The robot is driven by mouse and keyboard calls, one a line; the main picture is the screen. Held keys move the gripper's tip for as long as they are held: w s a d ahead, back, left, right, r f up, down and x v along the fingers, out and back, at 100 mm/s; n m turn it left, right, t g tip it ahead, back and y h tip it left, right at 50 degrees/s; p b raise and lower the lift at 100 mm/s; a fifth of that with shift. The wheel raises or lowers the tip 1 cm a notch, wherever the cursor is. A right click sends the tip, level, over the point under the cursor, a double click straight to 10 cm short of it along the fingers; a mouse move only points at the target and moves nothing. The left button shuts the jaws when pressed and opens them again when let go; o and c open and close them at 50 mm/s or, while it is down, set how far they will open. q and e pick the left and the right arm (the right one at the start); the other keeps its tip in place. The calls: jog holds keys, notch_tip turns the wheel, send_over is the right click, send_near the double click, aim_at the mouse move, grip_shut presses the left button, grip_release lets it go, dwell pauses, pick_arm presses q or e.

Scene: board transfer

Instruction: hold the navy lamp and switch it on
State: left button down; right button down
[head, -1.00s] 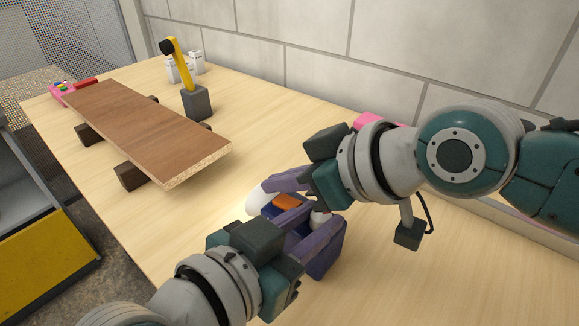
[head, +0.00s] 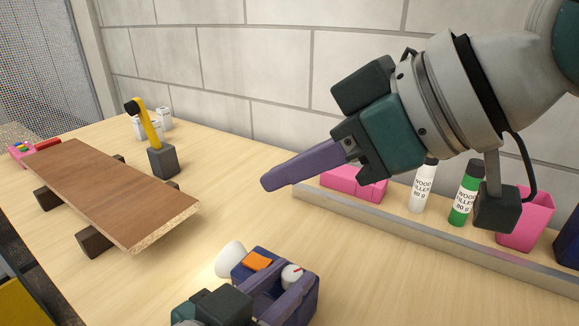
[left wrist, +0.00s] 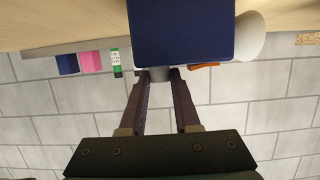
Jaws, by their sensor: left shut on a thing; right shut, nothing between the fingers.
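The navy lamp (head: 308,296) is at the bottom centre of the head view, with a white round head (head: 230,259), an orange switch (head: 256,261) and a white dial with a red mark (head: 292,275). A bright patch lies on the table beside the white head. My left gripper (head: 288,297) is shut on the lamp; its purple fingers partly cover it. In the left wrist view the navy body (left wrist: 195,30) is beyond the fingertips, with the white head at its right. My right gripper (head: 267,184) is shut and empty, above and apart from the lamp.
A brown board (head: 112,195) rests on dark blocks at left. A yellow-armed device (head: 162,160) on a grey block and white containers (head: 152,122) stand behind it.

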pick_arm(q)
jog(key=c, duration=0.5)
grip_release()
jog(key=shift+c, duration=0.2)
